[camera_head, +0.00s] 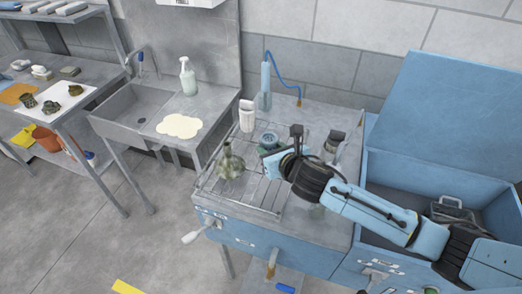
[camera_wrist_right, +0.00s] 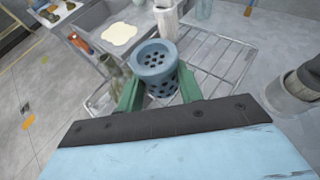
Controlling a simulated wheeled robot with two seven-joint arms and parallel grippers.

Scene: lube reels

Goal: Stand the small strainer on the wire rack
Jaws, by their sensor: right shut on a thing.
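The small strainer (camera_head: 268,138) is a blue-grey cup with holes in its floor and side. In the right wrist view the strainer (camera_wrist_right: 157,62) is upright between the green fingers of my right gripper (camera_wrist_right: 160,90), which is shut on it. In the head view my right gripper (camera_head: 270,149) is over the back part of the wire rack (camera_head: 262,194). The rack also shows behind the strainer in the wrist view (camera_wrist_right: 228,62). Whether the strainer's base touches the wires is hidden. My left gripper is not in view.
A greenish-brown fitting (camera_head: 231,165) stands on the rack's left side. A white container (camera_head: 247,116) and a clear bottle (camera_head: 265,88) by a blue hose stand behind. A grey cylindrical part (camera_head: 333,143) is to the right. The rack's front is clear.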

